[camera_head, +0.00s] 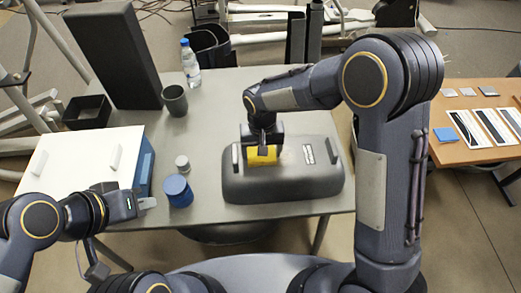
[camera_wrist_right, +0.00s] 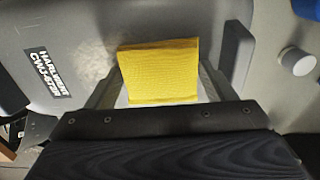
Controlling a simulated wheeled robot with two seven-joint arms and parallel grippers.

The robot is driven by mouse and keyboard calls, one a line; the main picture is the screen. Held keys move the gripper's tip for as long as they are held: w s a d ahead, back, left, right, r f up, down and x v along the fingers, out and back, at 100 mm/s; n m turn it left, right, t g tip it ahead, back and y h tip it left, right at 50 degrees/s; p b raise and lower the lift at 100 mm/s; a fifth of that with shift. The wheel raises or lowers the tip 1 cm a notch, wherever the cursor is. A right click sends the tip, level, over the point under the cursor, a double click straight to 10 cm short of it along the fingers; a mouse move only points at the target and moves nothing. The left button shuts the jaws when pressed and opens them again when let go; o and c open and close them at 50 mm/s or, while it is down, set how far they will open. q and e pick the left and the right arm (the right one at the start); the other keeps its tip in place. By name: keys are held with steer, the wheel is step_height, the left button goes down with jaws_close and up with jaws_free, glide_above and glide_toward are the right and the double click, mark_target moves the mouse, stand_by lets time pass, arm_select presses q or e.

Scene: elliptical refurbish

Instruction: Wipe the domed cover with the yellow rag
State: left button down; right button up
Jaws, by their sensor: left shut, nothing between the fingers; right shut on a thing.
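The dark grey domed cover (camera_head: 312,182) lies on the grey table in the head view, and its surface also fills much of the right wrist view (camera_wrist_right: 200,18). My right gripper (camera_head: 263,149) is over the cover's left part, shut on the yellow rag (camera_head: 262,158). In the right wrist view the rag (camera_wrist_right: 158,72) hangs between the fingers against the cover; its contact edge is hard to see. A pale dusty smudge (camera_wrist_right: 95,62) shows on the cover beside the rag. My left gripper (camera_head: 147,203) is shut and empty, left of the blue jar.
A blue jar (camera_head: 177,190) and a small grey-white cap (camera_head: 182,164) stand left of the cover. A wooden table (camera_head: 470,95) is at right.

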mark_target(284, 157)
steer(key=shift+s+d+f, duration=0.1)
steer(key=shift+d+f, duration=0.05)
steer(key=shift+d, duration=1.15)
steer(key=shift+s+d+f, duration=0.1)
steer(key=shift+d+f, duration=0.05)
steer(key=shift+d, duration=1.1)
steer(key=shift+w+d+r, duration=0.1)
steer(key=shift+d, duration=1.2)
steer(key=shift+w+d+r, duration=0.1)
steer(key=shift+d, duration=1.15)
steer(key=shift+s+r, duration=0.1)
steer(key=shift+r, duration=0.05)
steer(key=shift+a, duration=1.9)
steer(key=shift+s+a+b, duration=0.15)
steer(key=shift+a+b, duration=0.3)
steer(key=shift+a, duration=3.05)
steer(key=shift+d, duration=0.1)
